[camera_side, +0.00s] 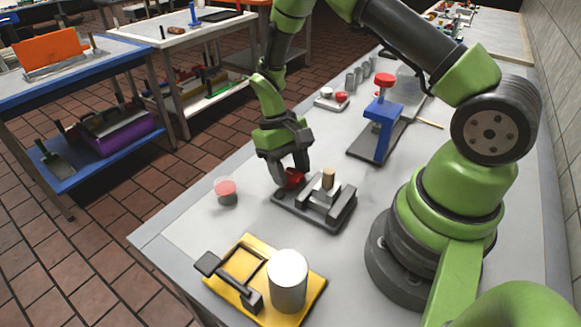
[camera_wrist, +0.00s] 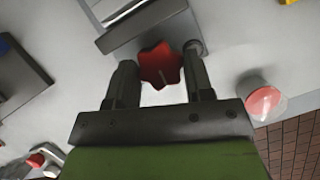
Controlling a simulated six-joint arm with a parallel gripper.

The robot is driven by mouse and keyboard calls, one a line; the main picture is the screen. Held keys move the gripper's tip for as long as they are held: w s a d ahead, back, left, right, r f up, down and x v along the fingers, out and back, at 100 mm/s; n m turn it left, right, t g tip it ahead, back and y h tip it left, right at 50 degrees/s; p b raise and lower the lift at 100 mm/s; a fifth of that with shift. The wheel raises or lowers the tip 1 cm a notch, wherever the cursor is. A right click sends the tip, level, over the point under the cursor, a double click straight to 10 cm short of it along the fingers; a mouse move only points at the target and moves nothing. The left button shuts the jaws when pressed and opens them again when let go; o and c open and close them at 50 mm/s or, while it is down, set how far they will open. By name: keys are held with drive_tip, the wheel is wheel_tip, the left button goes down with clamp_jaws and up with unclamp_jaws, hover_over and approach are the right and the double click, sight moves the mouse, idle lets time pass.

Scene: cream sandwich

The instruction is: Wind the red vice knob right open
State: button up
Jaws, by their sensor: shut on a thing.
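The red vice knob (camera_wrist: 161,65) is star-shaped, with a pale mark on its face. It sits at the end of the grey vice (camera_wrist: 142,24), whose body runs out of the top of the wrist view. In the side view the knob (camera_side: 293,178) is at the vice's left end, partly hidden by my fingers. The vice (camera_side: 318,212) lies on the table with a tan peg on its middle block. My gripper (camera_side: 288,178) reaches down over the knob and is shut on it. In the wrist view its two fingers (camera_wrist: 160,70) stand on either side of the knob.
A red-topped cup (camera_side: 226,190) stands left of the vice. A yellow base with a black lever (camera_side: 235,280) and a white cylinder (camera_side: 288,280) are at the front. A blue press with a red knob (camera_side: 381,120) stands behind. Bare table lies between them.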

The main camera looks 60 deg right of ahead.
drive_tip(key=n+h, duration=0.1)
drive_tip(key=n, duration=0.1)
drive_tip(key=n+h, duration=0.1)
drive_tip(key=n, duration=0.2)
drive_tip(key=shift+a, duration=0.2)
drive_tip(key=shift+a+n+h, duration=0.1)
drive_tip(key=shift+n+h, duration=0.8)
drive_tip(key=shift+n, duration=1.6)
drive_tip(key=shift+t, duration=0.3)
drive_tip(key=o, duration=0.6)
drive_tip(key=shift+o, duration=0.2)
drive_tip(key=v, duration=0.8)
